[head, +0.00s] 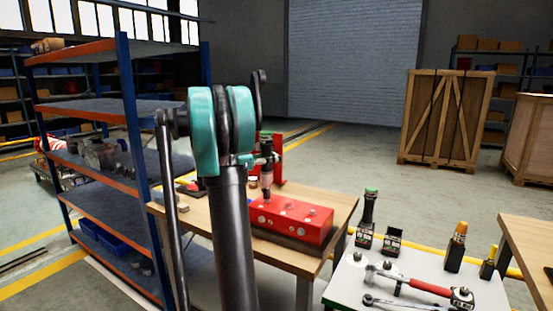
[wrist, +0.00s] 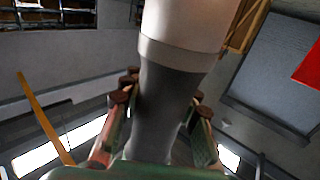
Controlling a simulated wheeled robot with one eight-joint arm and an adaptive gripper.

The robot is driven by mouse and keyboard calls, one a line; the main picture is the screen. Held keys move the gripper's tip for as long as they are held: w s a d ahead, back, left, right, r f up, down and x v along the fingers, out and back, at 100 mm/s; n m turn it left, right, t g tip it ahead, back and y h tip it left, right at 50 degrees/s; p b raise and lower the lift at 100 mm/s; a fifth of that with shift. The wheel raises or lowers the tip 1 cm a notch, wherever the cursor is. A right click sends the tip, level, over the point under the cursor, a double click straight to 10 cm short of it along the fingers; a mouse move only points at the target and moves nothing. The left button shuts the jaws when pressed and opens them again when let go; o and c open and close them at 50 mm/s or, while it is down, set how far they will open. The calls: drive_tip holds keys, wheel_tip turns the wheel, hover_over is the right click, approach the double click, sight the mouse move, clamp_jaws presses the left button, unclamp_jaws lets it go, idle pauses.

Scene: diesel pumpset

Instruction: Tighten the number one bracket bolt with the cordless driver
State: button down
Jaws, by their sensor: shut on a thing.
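My gripper (head: 262,158) shows small and partly hidden behind my own arm in the head view. In the wrist view my gripper (wrist: 160,100) has its fingers on both sides of the dark grip of the driver (wrist: 170,70), with a pale body beyond it. In the head view the driver (head: 267,178) hangs about upright over the left rear part of a red block (head: 300,222) with several round bolt heads. Its lower end is close to the block's top; I cannot tell whether it touches a bolt. Which bolt is number one cannot be read.
The block stands on a wooden workbench (head: 340,205), with a red upright behind the driver. Blue-and-orange shelving (head: 100,193) stands left. Crates (head: 445,120) stand behind on open floor.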

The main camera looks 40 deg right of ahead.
drive_tip(key=shift+f, duration=0.9)
idle(3.7)
drive_tip(key=shift+r, duration=0.15)
drive_tip(key=shift+r, duration=2.55)
